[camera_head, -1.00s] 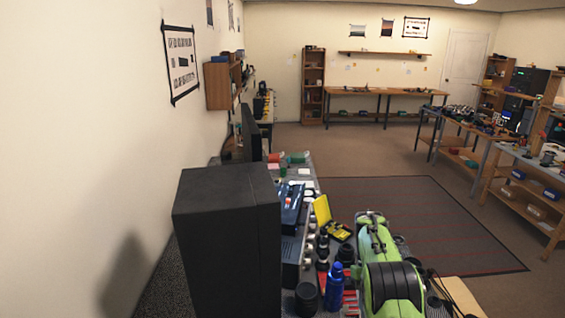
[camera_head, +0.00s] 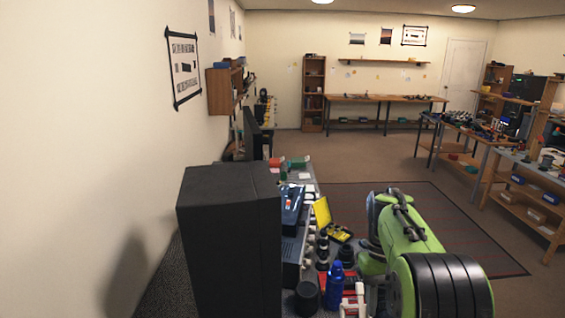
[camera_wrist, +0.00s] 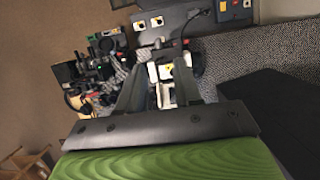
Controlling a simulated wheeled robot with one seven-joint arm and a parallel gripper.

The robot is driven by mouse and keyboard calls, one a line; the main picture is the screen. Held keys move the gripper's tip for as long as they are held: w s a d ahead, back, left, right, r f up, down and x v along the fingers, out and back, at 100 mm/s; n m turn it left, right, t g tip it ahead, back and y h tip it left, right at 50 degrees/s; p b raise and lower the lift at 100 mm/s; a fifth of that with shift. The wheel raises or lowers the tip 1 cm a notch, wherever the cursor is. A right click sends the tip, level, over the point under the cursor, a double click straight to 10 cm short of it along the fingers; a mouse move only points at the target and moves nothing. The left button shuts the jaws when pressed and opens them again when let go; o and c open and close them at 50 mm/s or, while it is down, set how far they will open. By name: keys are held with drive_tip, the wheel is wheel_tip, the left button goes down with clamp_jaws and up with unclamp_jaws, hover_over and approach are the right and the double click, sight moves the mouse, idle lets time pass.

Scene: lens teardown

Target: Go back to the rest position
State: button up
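My gripper (camera_wrist: 158,72) shows in the wrist view with its two grey fingers spread apart. The gap between the fingers is empty, and white and dark items on the bench show beyond it. My green and black arm fills the lower right of the head view, raised beside the bench. My gripper itself does not show in the head view.
A black box (camera_head: 230,240) stands at the near left of the bench. A blue bottle (camera_head: 334,286), a dark cylinder (camera_head: 307,296), a yellow open case (camera_head: 322,212) and a blue device (camera_head: 291,205) crowd the bench. A dark floor mat (camera_head: 450,225) lies clear to the right.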

drive_tip(key=s+a+r+t+b, duration=0.2)
drive_tip(key=s, duration=0.4)
drive_tip(key=s+a+r+t+b, duration=0.1)
drive_tip(key=s+r+t, duration=0.2)
drive_tip(key=s, duration=0.3)
drive_tip(key=s+a+f+t+b, duration=0.2)
drive_tip(key=s+f+t, duration=0.2)
drive_tip(key=s, duration=0.7)
drive_tip(key=shift+a+f, duration=0.3)
drive_tip(key=shift+f, duration=0.3)
